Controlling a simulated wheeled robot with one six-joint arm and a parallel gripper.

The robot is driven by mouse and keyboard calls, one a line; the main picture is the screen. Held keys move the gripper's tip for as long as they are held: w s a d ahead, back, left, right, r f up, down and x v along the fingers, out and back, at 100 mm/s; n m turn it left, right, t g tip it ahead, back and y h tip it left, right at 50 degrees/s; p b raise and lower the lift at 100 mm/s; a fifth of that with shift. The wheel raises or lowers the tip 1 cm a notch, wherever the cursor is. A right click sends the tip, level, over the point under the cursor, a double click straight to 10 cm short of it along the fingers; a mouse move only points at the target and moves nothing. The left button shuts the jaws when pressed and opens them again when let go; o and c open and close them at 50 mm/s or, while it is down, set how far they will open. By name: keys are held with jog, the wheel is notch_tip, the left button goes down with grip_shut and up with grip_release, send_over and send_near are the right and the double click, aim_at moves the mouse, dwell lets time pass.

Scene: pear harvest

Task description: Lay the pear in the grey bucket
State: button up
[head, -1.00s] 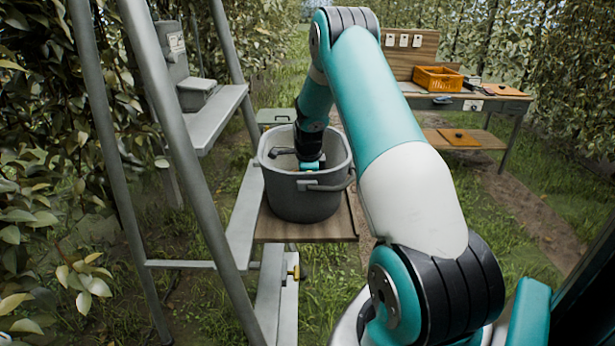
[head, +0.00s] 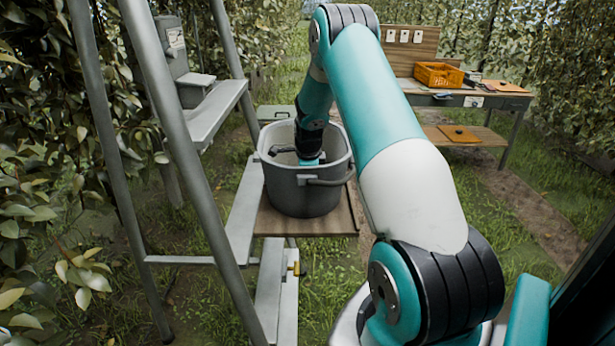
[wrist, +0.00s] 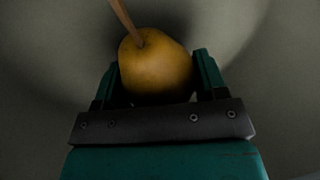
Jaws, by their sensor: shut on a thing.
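The grey bucket (head: 303,193) stands upright on a small wooden platform (head: 335,222) beside a metal ladder. My arm reaches down into it, and my gripper's teal and black end shows just inside the rim in the head view. In the wrist view my gripper (wrist: 155,85) is shut on the yellow-brown pear (wrist: 157,68), one teal finger on each side. The pear's brown stem points up and left. The bucket's grey inner surface surrounds the pear. I cannot tell whether the pear touches the bottom. The head view hides the pear behind the bucket wall.
The grey ladder (head: 180,140) stands close on the left. The bucket's handle (head: 335,181) hangs at its front right. A workbench (head: 470,102) with an orange crate (head: 438,75) stands at the back right. Leafy hedges line both sides, with grass between.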

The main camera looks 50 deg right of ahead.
jog(key=shift+f, duration=0.4)
jog(key=o, duration=1.1)
jog(key=shift+c, duration=0.2)
jog(key=shift+s, duration=0.1)
jog(key=shift+b, duration=0.3)
jog(key=b+v, duration=0.2)
jog(key=v, duration=1.5)
jog(key=shift+r+b, duration=0.35)
jog(key=shift+b, duration=0.05)
jog(key=shift+a, duration=0.1)
